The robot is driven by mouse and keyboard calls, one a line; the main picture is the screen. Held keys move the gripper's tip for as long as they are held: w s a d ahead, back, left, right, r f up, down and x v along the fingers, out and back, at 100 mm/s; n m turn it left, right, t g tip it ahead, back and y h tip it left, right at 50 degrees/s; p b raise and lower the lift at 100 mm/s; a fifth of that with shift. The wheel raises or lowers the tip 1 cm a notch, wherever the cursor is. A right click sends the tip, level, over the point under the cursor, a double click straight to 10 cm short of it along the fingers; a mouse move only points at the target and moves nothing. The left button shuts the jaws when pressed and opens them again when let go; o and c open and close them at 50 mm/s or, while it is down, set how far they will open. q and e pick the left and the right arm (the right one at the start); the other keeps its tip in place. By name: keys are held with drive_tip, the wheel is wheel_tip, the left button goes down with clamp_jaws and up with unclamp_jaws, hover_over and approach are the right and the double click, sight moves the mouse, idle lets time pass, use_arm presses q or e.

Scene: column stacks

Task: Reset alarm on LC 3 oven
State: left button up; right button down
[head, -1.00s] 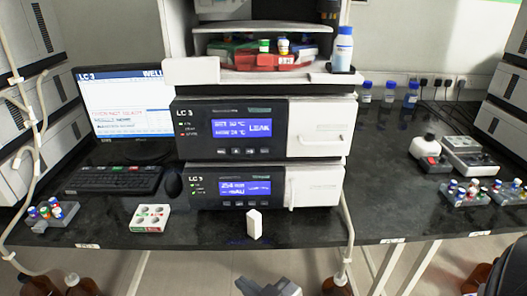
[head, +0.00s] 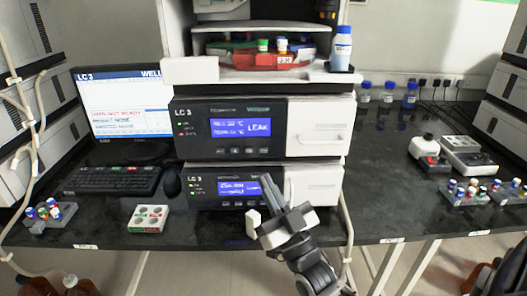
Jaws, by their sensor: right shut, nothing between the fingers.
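The LC 3 oven (head: 190,141) is the upper dark-fronted unit of the middle stack in the head view. Its blue display (head: 241,127) reads LEAK, with a row of small buttons (head: 235,151) below it. A red light shows among the indicators at its left. My right gripper (head: 268,182) is shut and empty, its fingers pointing up in front of the lower LC 3 unit (head: 205,203). The fingertips are below the oven's buttons. My left gripper is not in view.
A white vial tray (head: 148,218), mouse (head: 172,184) and keyboard (head: 112,181) lie left. A bottle (head: 341,50) stands on top of the stack.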

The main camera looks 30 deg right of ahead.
drive_tip(key=b, duration=0.3)
approach(258, 143)
wheel_tip(258, 143, up, 3)
drive_tip(key=w+a, duration=0.1)
drive_tip(key=w, duration=0.1)
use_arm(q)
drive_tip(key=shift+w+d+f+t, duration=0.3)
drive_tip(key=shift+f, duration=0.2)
use_arm(e)
drive_tip(key=shift+w, duration=0.45)
drive_tip(key=shift+d, duration=0.1)
idle(0.8)
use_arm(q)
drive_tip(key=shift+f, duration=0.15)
use_arm(e)
drive_tip(key=shift+w+d, duration=0.2)
drive_tip(key=shift+w, duration=0.15)
use_arm(q)
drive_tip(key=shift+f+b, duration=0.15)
drive_tip(key=shift+b, duration=0.2)
use_arm(e)
drive_tip(key=shift+w+d, duration=0.2)
drive_tip(key=shift+w, duration=0.15)
drive_tip(key=shift+s+a, duration=0.1)
idle(0.3)
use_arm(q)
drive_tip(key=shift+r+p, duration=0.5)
use_arm(e)
drive_tip(key=shift+s+a, duration=0.35)
drive_tip(key=shift+s, duration=0.3)
